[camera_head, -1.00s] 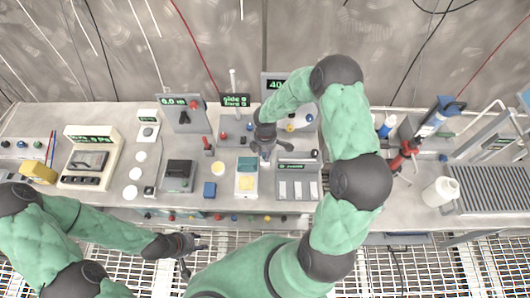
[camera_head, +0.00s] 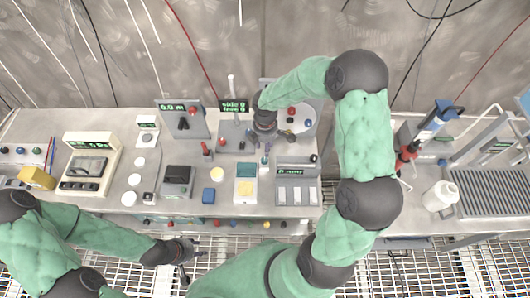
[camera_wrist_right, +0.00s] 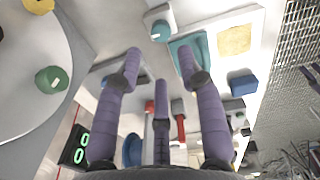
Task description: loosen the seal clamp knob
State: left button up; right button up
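No label marks the seal clamp knob, so I cannot tell which knob it is. A round grey disc panel (camera_head: 308,122) carries coloured knobs, among them a red knob (camera_head: 291,110). In the right wrist view a green knob (camera_wrist_right: 52,79) and a yellow knob (camera_wrist_right: 38,5) sit on the disc. My right gripper (camera_head: 266,150) is over the bench just left of the disc. In the right wrist view its purple fingers (camera_wrist_right: 160,62) are spread and hold nothing visible. A teal knob (camera_wrist_right: 160,30) lies beyond the fingertips. My left gripper (camera_head: 190,262) hangs in front of the bench, fingers apart and empty.
A box with a teal panel and yellow pad (camera_head: 246,188) and a switch box (camera_head: 297,190) stand near the front edge. A "side 0" display (camera_head: 234,106) stands behind. A white bottle (camera_head: 440,195) stands at the right. Grating lies below the bench.

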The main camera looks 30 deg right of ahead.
jog(key=shift+r, duration=1.45)
